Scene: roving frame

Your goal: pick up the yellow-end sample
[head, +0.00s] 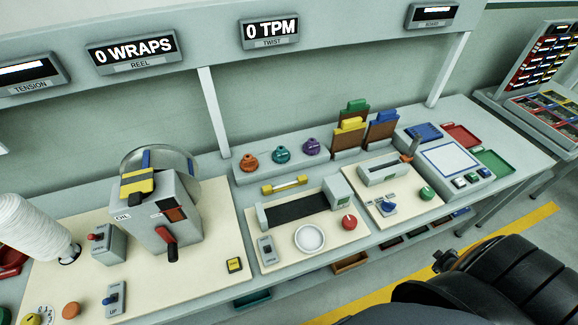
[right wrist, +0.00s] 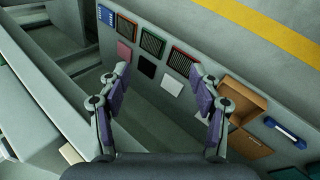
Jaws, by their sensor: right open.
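The yellow-end sample (head: 284,185) is a short pale rod with a yellow block at each end. It lies on the bench in the head view, behind the tester with the dark bed (head: 297,209) and in front of the coloured knobs. Nothing grips it. My right gripper (right wrist: 158,72) shows in the right wrist view with its two purple-padded fingers wide apart and nothing between them. The yellow-end sample is not seen in that view. My left gripper is not in view.
Orange, teal and purple knobs (head: 282,153) stand behind the sample. Upright yellow, green and blue-topped boards (head: 349,136) are to the right. A reel machine (head: 166,209) stands left. In the wrist view, a panel with coloured squares and an open brown box (right wrist: 240,99) lie beyond the fingers.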

